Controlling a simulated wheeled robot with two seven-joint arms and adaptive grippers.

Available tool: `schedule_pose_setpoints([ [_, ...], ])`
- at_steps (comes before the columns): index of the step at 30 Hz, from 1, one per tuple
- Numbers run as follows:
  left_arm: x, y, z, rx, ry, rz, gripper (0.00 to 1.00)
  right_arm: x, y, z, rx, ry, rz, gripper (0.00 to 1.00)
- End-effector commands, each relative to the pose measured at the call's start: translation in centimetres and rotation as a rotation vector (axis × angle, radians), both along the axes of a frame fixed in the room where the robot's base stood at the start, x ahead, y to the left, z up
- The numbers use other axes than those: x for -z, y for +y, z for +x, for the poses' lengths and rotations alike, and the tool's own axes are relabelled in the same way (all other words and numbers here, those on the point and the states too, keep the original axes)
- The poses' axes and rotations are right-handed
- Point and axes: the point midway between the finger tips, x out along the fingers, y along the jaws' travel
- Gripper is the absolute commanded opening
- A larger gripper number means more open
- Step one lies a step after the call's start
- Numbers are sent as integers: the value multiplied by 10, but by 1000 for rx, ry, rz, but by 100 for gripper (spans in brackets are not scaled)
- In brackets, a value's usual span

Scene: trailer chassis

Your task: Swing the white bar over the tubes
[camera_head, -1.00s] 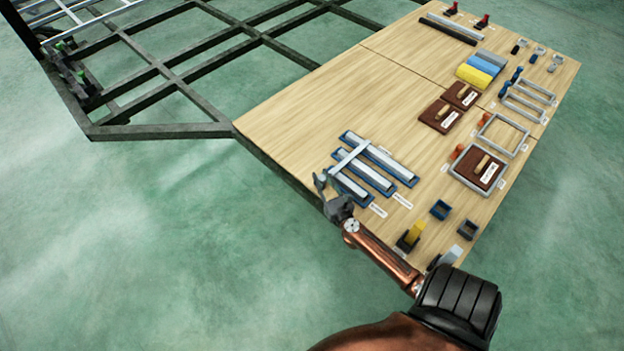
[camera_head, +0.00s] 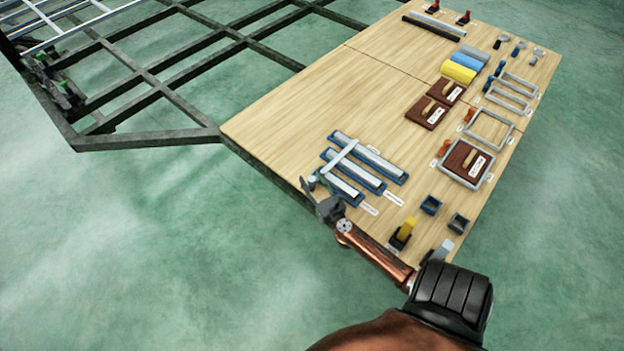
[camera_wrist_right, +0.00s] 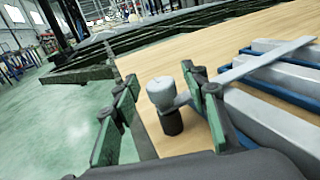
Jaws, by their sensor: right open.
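The white bar (camera_head: 343,156) lies slantwise across the tubes (camera_head: 372,160), which rest in blue trays near the board's edge. In the right wrist view the bar (camera_wrist_right: 265,62) also crosses the grey tubes (camera_wrist_right: 262,112). Its near end is beside a pale round knob (camera_wrist_right: 160,92) on a dark post. My right gripper (camera_head: 319,190) is at that end of the bar. In the wrist view its open fingers (camera_wrist_right: 165,90) stand on either side of the knob, and the right finger overlaps the bar's end. I cannot tell if they touch. My left gripper is not in view.
The wooden board (camera_head: 300,115) is clear left of the tubes. A dark metal chassis frame (camera_head: 150,133) extends at the back left.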

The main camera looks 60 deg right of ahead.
Motion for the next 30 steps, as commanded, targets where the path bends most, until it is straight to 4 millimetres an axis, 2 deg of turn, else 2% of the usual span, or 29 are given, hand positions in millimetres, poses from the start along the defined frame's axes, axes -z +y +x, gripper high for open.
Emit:
schedule_pose_setpoints([
  [5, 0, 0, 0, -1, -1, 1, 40, 1, 12, -21, 1, 2, 3, 41],
  [12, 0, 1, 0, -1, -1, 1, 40, 2, 38, -65, 1, 2, 4, 41],
  [18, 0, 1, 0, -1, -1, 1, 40, 2, 54, -91, 0, 3, 2, 41],
  [24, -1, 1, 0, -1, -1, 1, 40, 1, 60, -102, 0, 3, 2, 41],
  [30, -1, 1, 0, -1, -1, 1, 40, 1, 61, -102, 0, 2, 1, 41],
])
